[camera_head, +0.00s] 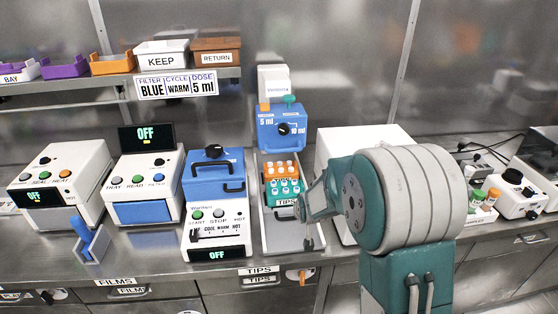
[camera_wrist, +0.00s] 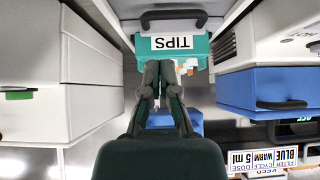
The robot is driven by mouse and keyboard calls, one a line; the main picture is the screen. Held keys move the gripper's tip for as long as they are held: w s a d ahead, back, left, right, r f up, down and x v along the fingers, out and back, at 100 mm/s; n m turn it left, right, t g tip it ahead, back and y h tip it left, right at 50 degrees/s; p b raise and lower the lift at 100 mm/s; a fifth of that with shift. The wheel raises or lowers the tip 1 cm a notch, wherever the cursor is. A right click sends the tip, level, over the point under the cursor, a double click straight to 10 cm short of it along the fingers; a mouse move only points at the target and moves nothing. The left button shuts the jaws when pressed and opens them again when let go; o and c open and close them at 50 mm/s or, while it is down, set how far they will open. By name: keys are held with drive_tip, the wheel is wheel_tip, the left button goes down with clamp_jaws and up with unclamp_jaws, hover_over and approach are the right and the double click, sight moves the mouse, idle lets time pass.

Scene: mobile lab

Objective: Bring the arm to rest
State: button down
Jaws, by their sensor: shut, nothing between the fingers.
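My teal and grey arm (camera_head: 400,200) stands at the right of the head view, folded, with its slimmer end part pointing left over the bench. My gripper (camera_wrist: 160,70) is in the middle of the wrist view; its two dark fingers are shut with nothing held. In the head view the fingers are hard to make out. Beyond the fingers in the wrist view is a teal tip box (camera_wrist: 212,48) with a dark handle and an upside-down TIPS label. I cannot tell whether the fingers touch it.
Left of my arm are a tray with tip racks (camera_head: 284,172), a blue-topped warmer (camera_head: 212,180), a READ machine (camera_head: 146,185) and a sealer (camera_head: 58,180). A white box (camera_head: 335,150) stands close behind my arm. Labelled drawers (camera_head: 262,276) line the bench front.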

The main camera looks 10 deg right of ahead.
drive_tip(key=s+r+g, duration=0.1)
drive_tip(key=s+r, duration=1.4)
drive_tip(key=s+r+g, duration=0.1)
drive_tip(key=s+r, duration=0.2)
drive_tip(key=s, duration=1.5)
drive_tip(key=shift+s+d+g, duration=0.3)
drive_tip(key=shift+g, duration=0.1)
